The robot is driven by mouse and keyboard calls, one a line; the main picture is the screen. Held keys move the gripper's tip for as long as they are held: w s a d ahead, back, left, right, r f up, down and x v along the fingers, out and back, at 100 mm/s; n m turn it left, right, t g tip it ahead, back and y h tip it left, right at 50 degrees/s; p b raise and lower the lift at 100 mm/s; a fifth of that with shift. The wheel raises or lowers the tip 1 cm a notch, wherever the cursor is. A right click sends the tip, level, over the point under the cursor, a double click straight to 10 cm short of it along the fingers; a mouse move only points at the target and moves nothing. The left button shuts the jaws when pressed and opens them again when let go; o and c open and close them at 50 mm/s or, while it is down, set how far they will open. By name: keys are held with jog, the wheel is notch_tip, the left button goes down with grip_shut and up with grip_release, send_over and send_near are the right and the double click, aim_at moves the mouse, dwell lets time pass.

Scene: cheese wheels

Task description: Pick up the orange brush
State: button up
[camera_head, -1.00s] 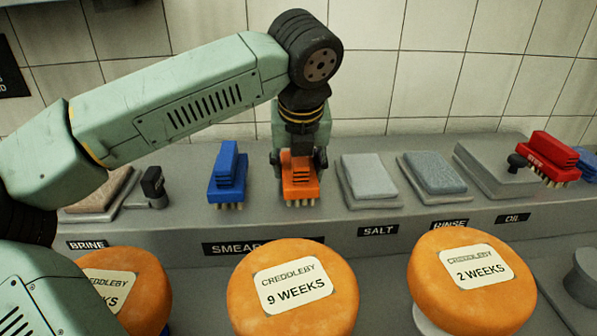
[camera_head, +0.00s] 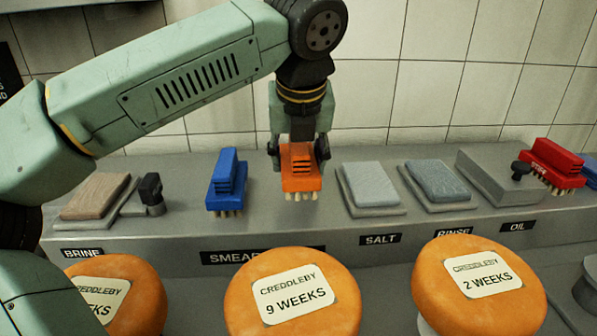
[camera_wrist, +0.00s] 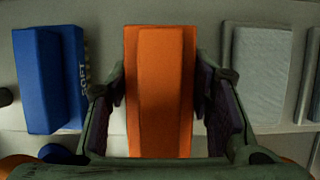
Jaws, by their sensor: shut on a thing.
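The orange brush (camera_head: 300,172) is upright with its pale bristles down, above the "SMEAR" part of the grey ledge in the head view. My gripper (camera_head: 299,150) comes down from above and is shut on the brush's upper block, with one finger on each side. In the wrist view the orange brush (camera_wrist: 160,90) stands between the two dark fingers of my gripper (camera_wrist: 165,105). The brush appears raised slightly off the ledge, though the gap under the bristles is hard to judge.
A blue brush (camera_head: 226,182) stands just left of the orange one. A pale block (camera_head: 370,182) and a blue-grey block (camera_head: 437,180) lie to the right. A red brush (camera_head: 555,163) is farther right. Cheese wheels (camera_head: 292,292) stand in front. The tiled wall (camera_head: 420,90) is behind.

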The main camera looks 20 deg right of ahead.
jog(key=s+a+r+b, duration=0.1)
jog(key=s+a+b, duration=0.2)
jog(key=s+a, duration=0.4)
jog(key=s, duration=0.6)
jog(key=shift+r+b, duration=0.15)
jog(key=shift+b, duration=0.15)
jog(key=shift+a, duration=0.1)
jog(key=o, duration=0.8)
jog(key=shift+c, duration=0.2)
jog(key=c, duration=0.5)
